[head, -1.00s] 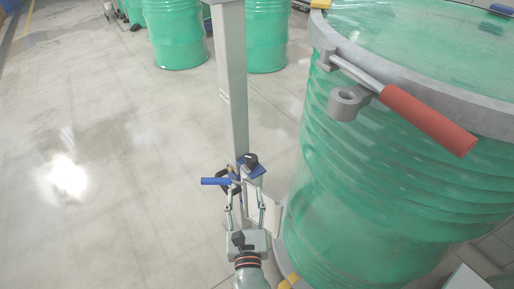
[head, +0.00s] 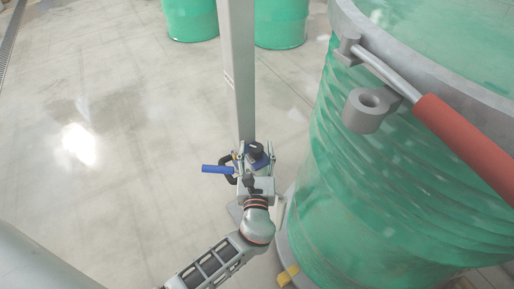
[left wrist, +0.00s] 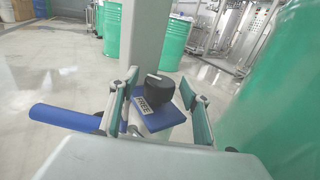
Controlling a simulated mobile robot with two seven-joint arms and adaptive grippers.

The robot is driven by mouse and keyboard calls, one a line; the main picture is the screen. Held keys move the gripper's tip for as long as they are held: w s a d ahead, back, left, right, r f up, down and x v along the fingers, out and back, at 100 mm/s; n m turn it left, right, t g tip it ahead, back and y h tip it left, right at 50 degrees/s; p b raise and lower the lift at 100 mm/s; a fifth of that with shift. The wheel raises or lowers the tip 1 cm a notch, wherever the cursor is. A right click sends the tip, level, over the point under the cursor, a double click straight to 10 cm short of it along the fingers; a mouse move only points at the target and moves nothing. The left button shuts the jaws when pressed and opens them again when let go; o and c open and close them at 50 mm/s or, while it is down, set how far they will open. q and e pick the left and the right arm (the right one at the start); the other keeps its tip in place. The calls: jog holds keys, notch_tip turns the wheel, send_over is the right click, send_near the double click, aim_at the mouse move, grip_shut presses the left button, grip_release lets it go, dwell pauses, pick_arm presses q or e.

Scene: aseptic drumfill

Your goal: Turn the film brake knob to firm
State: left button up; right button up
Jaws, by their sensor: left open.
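The film brake knob is a black round knob (head: 257,149) on a blue plate at the grey post. It also shows in the left wrist view (left wrist: 160,92), with a pale mark on its top. A label reading FREE (left wrist: 143,105) sits on the blue plate (left wrist: 162,119) at the knob's near left. My left gripper (head: 256,156) is open, with one finger on each side of the knob. In the left wrist view its fingers (left wrist: 158,100) stand apart with gaps to the knob. No label reading firm is visible. My right gripper is not in view.
A blue handle (head: 217,169) sticks out left of the knob. The grey post (head: 238,70) rises behind it. A large green drum (head: 400,190) with a red lever (head: 460,140) stands close on the right. Other green drums (head: 280,24) are farther back. The floor at left is clear.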

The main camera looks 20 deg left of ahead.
pick_arm(q)
jog(key=shift+w+a, duration=0.1)
jog(key=shift+w, duration=0.2)
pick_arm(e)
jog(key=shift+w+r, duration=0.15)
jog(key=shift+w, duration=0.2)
pick_arm(q)
jog(key=c, duration=1.1)
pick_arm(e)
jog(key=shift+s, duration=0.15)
pick_arm(q)
jog(key=shift+r, duration=0.1)
